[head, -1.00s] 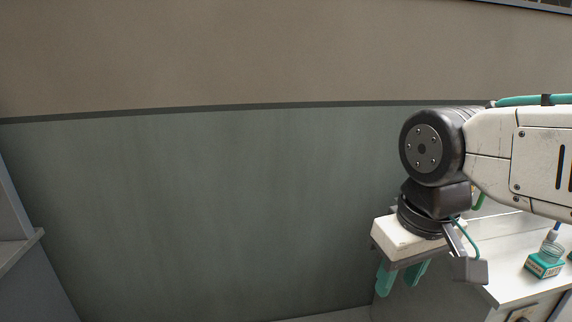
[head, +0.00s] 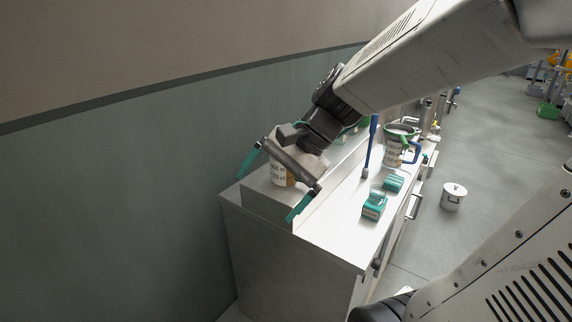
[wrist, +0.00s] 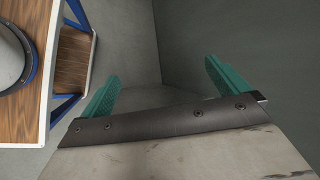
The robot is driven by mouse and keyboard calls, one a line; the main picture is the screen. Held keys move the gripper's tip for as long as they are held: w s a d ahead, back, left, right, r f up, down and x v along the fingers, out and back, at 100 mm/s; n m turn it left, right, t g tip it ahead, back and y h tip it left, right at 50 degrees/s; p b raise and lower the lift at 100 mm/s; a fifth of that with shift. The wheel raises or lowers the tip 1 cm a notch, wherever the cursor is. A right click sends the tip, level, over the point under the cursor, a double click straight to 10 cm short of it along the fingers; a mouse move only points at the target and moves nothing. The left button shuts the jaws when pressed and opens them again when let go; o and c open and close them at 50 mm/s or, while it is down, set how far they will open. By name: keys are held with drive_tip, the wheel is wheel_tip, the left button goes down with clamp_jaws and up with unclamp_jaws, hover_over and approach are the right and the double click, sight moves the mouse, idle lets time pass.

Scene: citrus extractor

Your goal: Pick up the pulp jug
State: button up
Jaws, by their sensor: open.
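A clear jug with a green rim and a blue handle (head: 394,152) stands upright on the white counter in the head view, right of my gripper. It may be the pulp jug; I cannot read a name on it. A second container with measure marks (head: 282,177) is partly hidden behind my gripper, on a raised ledge. My gripper (head: 265,199) is open, its teal fingers wide apart at the counter's left end. In the wrist view my gripper (wrist: 160,72) has nothing between its fingers, and neither container can be made out.
A white bucket (head: 453,198) stands on the floor. In the wrist view, a wooden-topped, blue-framed table (wrist: 72,70) is at left.

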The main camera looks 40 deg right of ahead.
drive_tip(key=w+d+f+m+t+h, duration=0.1)
drive_tip(key=w+d+f+m+t, duration=0.1)
drive_tip(key=w+d+m+t, duration=0.55)
drive_tip(key=w+d+f+m+t+h, duration=0.1)
drive_tip(key=w+d+f+m+t, duration=0.1)
drive_tip(key=w+d+m, duration=0.95)
drive_tip(key=shift+w+d+f+m, duration=0.3)
drive_tip(key=shift+d+f, duration=0.15)
drive_tip(key=shift+d, duration=0.15)
drive_tip(key=shift+w+d+f+m, duration=0.15)
drive_tip(key=shift+d+f+m, duration=0.2)
drive_tip(key=shift+d, duration=0.2)
drive_tip(key=shift+w+a+f, duration=0.15)
drive_tip(key=shift+w+f, duration=0.15)
drive_tip(key=shift+w, duration=0.2)
drive_tip(key=shift+r+t, duration=0.1)
drive_tip(key=shift+t, duration=0.15)
drive_tip(key=c, duration=1.8)
